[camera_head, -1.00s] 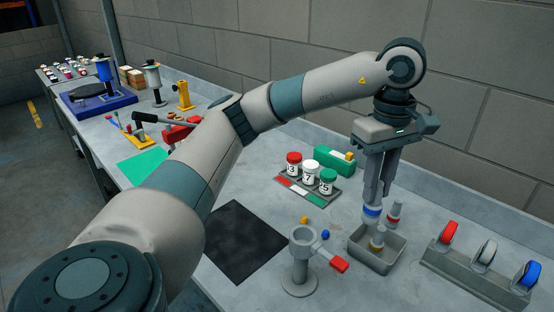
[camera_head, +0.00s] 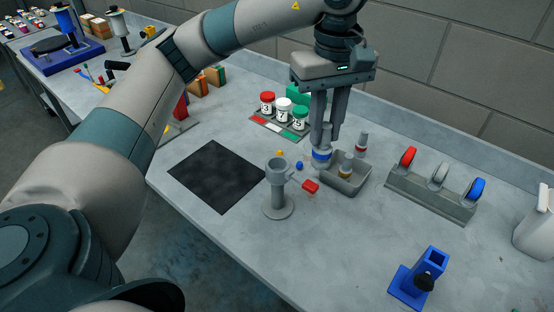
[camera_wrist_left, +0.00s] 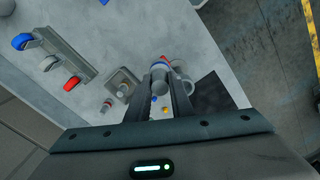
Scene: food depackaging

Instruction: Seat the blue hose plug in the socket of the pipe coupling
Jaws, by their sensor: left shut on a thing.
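The blue hose plug (camera_head: 321,155) is a grey plug with a blue ring. My left gripper (camera_head: 326,132) points down and is shut on its upper part, by the left end of the grey tray (camera_head: 367,181). The plug also shows between the fingers in the left wrist view (camera_wrist_left: 160,64). The pipe coupling (camera_head: 279,187) is a grey upright pipe on a round base, with a red-handled lever (camera_head: 310,187). It stands left of the held plug, apart from it. My right gripper is not in view.
A yellow-ringed plug (camera_head: 346,168) is in the tray; a red-ringed plug (camera_head: 361,143) stands at its back. A rack of coloured wheels (camera_head: 428,192) is to the right, a blue fixture (camera_head: 427,272) front right. A black mat (camera_head: 217,176) lies left of the coupling.

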